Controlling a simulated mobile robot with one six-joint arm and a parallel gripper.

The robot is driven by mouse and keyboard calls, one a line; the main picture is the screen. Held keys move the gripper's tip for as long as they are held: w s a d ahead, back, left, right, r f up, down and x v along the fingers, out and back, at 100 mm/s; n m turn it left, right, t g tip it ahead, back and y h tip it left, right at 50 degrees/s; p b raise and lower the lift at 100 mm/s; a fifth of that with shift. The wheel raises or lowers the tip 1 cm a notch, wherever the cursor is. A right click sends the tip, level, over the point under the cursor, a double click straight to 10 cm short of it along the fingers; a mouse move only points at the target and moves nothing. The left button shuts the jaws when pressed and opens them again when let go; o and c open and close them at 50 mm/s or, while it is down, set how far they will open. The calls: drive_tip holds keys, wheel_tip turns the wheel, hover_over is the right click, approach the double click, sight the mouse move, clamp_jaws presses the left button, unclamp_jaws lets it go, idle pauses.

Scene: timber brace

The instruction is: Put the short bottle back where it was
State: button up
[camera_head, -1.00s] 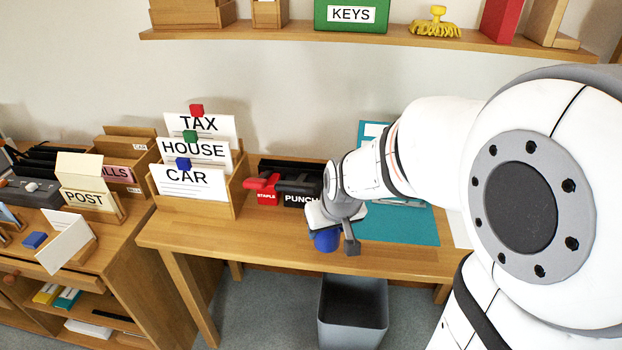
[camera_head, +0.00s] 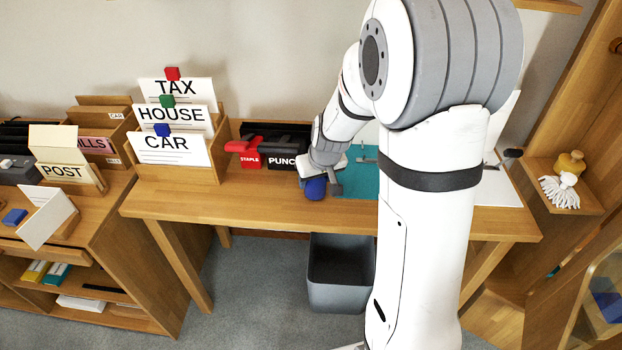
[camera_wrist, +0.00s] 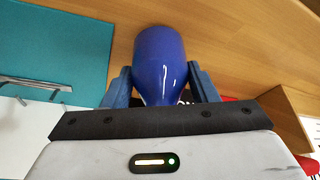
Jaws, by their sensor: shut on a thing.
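My gripper (camera_head: 318,180) is shut on a blue bottle (camera_wrist: 160,55), which lies between its two fingers in the wrist view. In the head view the blue bottle (camera_head: 315,189) shows under the gripper, near the front edge of the wooden desk (camera_head: 230,205), in front of the black "PUNCH" box. I cannot tell whether it touches the desk top. The arm hides part of the desk to its right.
A red "STAPLE" holder and black PUNCH box (camera_head: 282,160) stand behind the gripper. A wooden file rack (camera_head: 205,174) is to the left, a teal mat (camera_head: 355,184) to the right. A grey bin (camera_head: 335,290) stands below. A corner shelf (camera_head: 585,205) holds a yellow bottle and a white brush.

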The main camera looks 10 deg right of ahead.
drive_tip(key=shift+w+d+f, duration=0.1)
drive_tip(key=shift+w+f, duration=0.05)
drive_tip(key=shift+w, duration=0.25)
drive_tip(key=shift+s, duration=0.1)
drive_tip(key=shift+f, duration=0.25)
drive_tip(key=o, duration=1.1)
drive_tip(key=shift+r, duration=0.1)
